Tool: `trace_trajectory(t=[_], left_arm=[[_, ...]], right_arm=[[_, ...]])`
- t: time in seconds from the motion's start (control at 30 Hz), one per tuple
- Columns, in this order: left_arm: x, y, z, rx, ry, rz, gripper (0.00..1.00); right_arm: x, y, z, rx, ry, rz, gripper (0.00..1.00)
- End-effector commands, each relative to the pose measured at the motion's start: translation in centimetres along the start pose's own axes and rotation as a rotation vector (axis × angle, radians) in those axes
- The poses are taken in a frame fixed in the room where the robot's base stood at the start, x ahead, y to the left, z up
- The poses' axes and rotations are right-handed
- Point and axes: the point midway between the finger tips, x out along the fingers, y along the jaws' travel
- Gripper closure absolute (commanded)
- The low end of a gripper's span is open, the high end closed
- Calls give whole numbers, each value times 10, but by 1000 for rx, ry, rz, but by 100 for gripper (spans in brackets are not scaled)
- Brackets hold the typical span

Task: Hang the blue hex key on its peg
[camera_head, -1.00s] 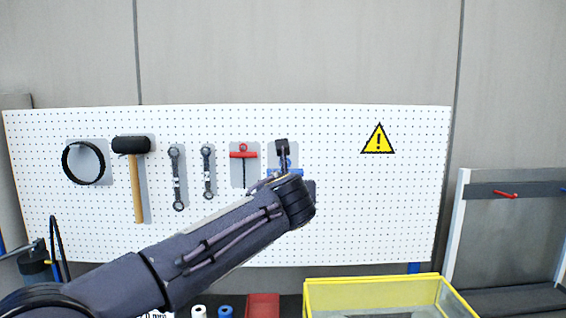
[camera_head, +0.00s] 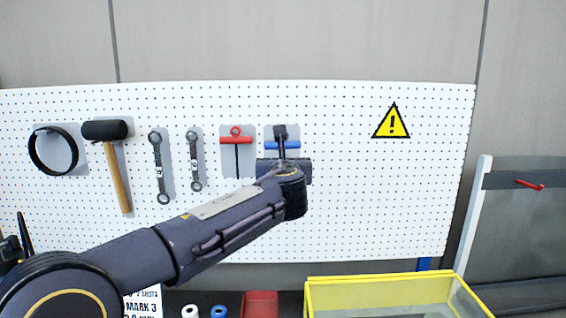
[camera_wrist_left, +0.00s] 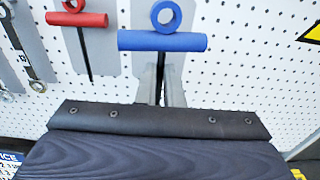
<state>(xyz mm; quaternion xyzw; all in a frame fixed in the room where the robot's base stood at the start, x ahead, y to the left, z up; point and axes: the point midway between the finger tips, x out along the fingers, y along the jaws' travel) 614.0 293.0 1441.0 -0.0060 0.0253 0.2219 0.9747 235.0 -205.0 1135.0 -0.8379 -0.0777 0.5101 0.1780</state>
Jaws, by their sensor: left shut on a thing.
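The blue hex key (camera_head: 266,146) is at the pegboard in the head view, in front of the grey patch just right of the red hex key (camera_head: 236,141). In the left wrist view the blue hex key (camera_wrist_left: 162,41) shows its crossbar level and its ring at the top. My left gripper (camera_head: 280,133) is shut on its shaft, below the crossbar; the fingers (camera_wrist_left: 160,82) also show in the left wrist view. The blue key's peg is not clearly visible, and I cannot tell whether the ring is around it. My right gripper is not in view.
On the white pegboard (camera_head: 350,200) hang a black ring (camera_head: 36,163), a mallet (camera_head: 120,175) and two wrenches (camera_head: 158,170). A yellow-rimmed bin (camera_head: 380,279) stands below at the right. The board right of my gripper is clear except for a warning sign (camera_head: 392,122).

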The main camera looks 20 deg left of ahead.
Motion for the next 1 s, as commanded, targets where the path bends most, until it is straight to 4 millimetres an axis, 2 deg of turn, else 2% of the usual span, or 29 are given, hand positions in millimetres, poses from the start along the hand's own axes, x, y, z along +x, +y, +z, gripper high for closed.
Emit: trace_trajectory(t=[1.0], left_arm=[[51,1,1,0,0,3,100]], right_arm=[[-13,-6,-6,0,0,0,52]])
